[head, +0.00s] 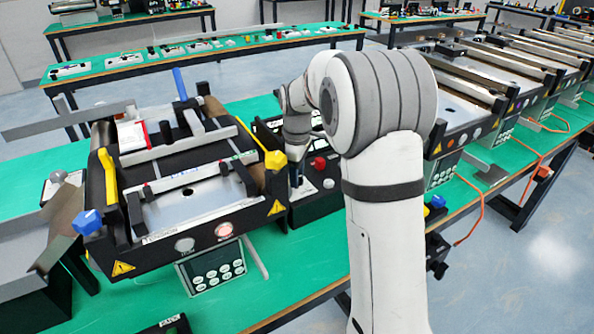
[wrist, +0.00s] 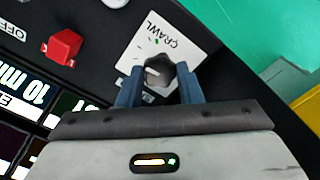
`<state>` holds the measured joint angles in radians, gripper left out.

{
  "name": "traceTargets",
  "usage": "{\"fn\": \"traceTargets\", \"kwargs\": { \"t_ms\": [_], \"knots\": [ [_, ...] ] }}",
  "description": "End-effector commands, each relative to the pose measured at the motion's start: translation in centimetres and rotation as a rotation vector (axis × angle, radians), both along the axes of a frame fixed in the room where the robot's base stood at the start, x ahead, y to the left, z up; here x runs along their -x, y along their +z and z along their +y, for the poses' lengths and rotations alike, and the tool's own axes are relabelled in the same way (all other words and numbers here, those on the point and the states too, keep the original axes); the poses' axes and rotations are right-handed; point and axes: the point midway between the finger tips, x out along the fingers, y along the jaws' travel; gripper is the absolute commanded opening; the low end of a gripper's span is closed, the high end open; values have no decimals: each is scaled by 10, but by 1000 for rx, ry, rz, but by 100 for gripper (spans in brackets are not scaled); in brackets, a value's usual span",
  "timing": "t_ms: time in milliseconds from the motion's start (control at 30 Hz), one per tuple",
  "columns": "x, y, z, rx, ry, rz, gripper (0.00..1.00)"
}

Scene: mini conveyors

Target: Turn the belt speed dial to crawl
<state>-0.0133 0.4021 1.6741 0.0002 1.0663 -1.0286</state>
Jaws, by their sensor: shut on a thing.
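The belt speed dial (wrist: 160,68) is a dark faceted knob with a short white mark on its left part in the wrist view. It sits on a white plate (wrist: 150,40) printed with CRAWL above the knob. My gripper (wrist: 157,82) has its two blue fingers on either side of the knob, shut on it. The fingers and palm hide the lower part of the plate and any other labels there. I cannot tell exactly which setting the mark points to. In the head view, my gripper (head: 296,172) is at the black control box (head: 317,203); the dial is hidden there.
A red switch (wrist: 63,46) beside an OFF label stands left of the dial. The black mini conveyor (head: 150,215) with yellow and blue knobs is close on the left. More conveyors stand right of my arm on the green table (head: 311,270).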

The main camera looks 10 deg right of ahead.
Motion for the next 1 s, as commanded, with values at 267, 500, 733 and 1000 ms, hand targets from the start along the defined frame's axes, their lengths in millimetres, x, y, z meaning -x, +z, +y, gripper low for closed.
{"fn": "traceTargets", "kwargs": {
  "t_ms": [267, 500, 733, 1000],
  "knots": [
    [0, 2, 0, 1, -259, -1, 10],
    [0, 2, 1, 1, -484, -2, 10],
    [0, 2, 1, 0, -670, -3, 10],
    [-1, 1, 1, 0, -816, -4, 10]
  ]
}}
